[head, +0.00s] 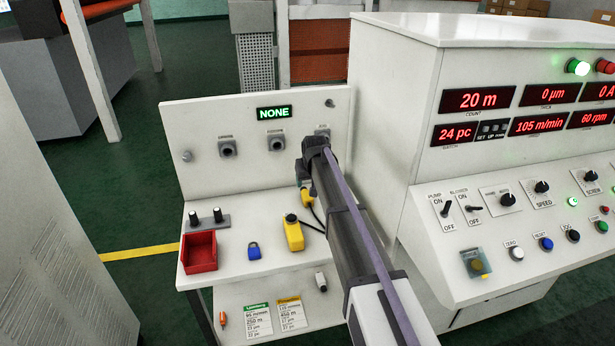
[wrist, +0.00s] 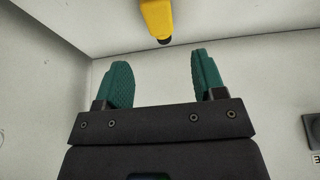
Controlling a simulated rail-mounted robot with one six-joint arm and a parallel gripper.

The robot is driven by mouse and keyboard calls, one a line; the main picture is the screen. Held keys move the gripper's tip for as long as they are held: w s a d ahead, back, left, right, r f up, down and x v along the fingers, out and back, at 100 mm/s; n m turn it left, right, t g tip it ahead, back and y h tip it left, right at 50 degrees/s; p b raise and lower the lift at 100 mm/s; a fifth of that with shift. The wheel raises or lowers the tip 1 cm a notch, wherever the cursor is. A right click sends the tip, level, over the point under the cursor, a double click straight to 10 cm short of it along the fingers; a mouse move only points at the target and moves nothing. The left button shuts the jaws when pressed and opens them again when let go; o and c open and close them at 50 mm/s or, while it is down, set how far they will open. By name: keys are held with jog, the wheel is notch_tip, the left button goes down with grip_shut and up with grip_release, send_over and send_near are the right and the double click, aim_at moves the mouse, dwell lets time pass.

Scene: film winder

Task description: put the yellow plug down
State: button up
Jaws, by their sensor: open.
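A yellow plug (head: 306,197) shows in the head view just below the end of my arm, partly hidden by it, with a dark cord near it. In the wrist view a yellow body with a dark tip (wrist: 157,16) is at the top edge, beyond my fingertips and apart from them; it seems to be the same plug. My gripper (wrist: 163,75) is open, with its two green fingers wide apart and nothing between them.
A white panel holds grey sockets (head: 277,144) under a green "NONE" display (head: 274,113). A control console (head: 405,170) stands close on the right.

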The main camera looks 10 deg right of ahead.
jog(key=s+g, duration=0.4)
jog(key=s, duration=3.6)
jog(key=shift+s+r+m+g+p, duration=0.2)
jog(key=shift+r+m+g+p, duration=0.15)
jog(key=shift+r+m, duration=0.1)
jog(key=shift+a, duration=0.1)
notch_tip(320, 180, down, 40)
jog(key=b, duration=4)
